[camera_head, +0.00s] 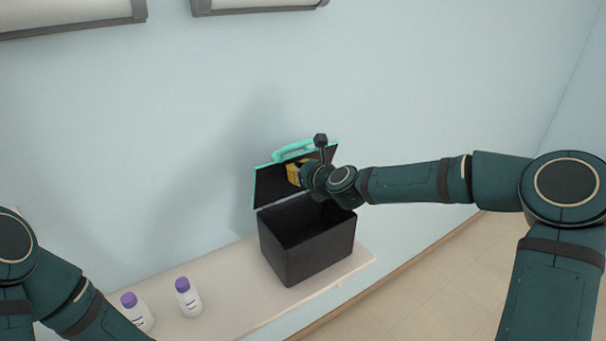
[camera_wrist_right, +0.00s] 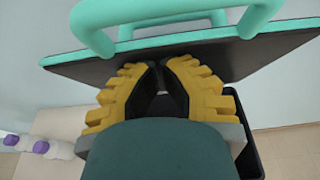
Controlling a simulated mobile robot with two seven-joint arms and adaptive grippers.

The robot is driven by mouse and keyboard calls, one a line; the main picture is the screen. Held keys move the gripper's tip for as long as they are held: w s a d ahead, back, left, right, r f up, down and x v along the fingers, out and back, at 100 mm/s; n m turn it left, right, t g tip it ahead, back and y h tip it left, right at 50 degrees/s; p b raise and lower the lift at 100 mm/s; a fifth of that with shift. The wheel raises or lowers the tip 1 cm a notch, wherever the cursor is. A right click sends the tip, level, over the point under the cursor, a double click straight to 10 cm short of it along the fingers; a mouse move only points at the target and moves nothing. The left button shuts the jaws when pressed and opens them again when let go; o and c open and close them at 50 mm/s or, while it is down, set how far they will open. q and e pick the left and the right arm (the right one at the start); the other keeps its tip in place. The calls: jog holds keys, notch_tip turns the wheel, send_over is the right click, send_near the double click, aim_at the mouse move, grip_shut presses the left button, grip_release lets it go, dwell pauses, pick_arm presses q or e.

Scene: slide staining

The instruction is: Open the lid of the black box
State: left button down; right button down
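The black box (camera_head: 306,256) stands on a light shelf with its dark inside exposed. Its lid (camera_head: 270,186), dark with a turquoise edge and a turquoise handle (camera_head: 292,151), is raised and stands tilted up at the back of the box. My right gripper (camera_head: 294,173) is in front of the lid's inner face, above the box opening. In the right wrist view its yellow fingers (camera_wrist_right: 163,66) come together at the tips by the lid (camera_wrist_right: 215,52), with nothing seen between them; whether they touch it is unclear. The handle (camera_wrist_right: 165,20) is beyond them. My left gripper is out of view.
Two white bottles with purple caps (camera_head: 188,297) (camera_head: 137,311) stand on the shelf (camera_head: 230,301) left of the box. A pale blue wall (camera_head: 170,150) is close behind the box. The shelf ends just right of the box.

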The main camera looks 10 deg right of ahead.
jog(key=shift+w+a+r, duration=0.2)
jog(key=shift+w+r, duration=0.1)
jog(key=shift+w, duration=0.2)
jog(key=shift+f, duration=0.1)
dwell(0.3)
